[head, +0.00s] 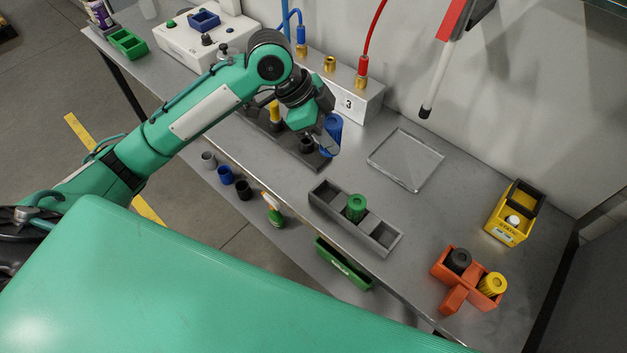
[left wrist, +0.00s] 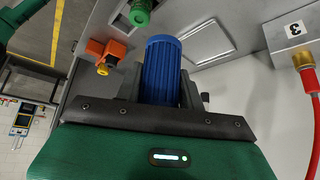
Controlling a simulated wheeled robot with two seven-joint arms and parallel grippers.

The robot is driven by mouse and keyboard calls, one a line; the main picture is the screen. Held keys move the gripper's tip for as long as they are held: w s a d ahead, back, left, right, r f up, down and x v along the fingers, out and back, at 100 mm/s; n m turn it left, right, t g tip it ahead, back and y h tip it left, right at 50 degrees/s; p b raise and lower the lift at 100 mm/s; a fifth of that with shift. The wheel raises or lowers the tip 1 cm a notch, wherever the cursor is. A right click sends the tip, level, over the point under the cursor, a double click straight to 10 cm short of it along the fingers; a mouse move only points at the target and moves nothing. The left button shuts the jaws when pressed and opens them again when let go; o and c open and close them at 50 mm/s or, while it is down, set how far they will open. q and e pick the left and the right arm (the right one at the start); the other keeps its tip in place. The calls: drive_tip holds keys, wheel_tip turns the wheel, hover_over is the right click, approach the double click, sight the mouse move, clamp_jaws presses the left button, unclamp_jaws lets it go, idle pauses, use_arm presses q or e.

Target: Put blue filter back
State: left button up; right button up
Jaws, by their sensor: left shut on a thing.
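The blue filter (head: 332,133) is a ribbed blue cylinder. My left gripper (head: 329,146) is shut on it, at the right end of a dark holder (head: 293,143) near the back of the table. In the left wrist view the blue filter (left wrist: 162,72) sits between the fingers. The gripper partly hides it in the head view. A grey tray with compartments (head: 376,239) stands further right and nearer the front edge. A green filter (head: 356,207) stands in it, with empty compartments on either side. My right gripper is not in view.
An orange holder (head: 453,296) carries a black filter (head: 458,261) and a yellow filter (head: 492,285). A yellow box (head: 508,226) stands at the right. A clear square plate (head: 405,161) lies at the back. A white block numbered 3 (head: 349,102) with hoses stands behind the gripper.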

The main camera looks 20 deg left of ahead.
use_arm(q)
wheel_tip(320, 180, down, 18)
drive_tip(key=p, duration=0.4)
drive_tip(key=shift+r, duration=0.1)
drive_tip(key=shift+f, duration=0.3)
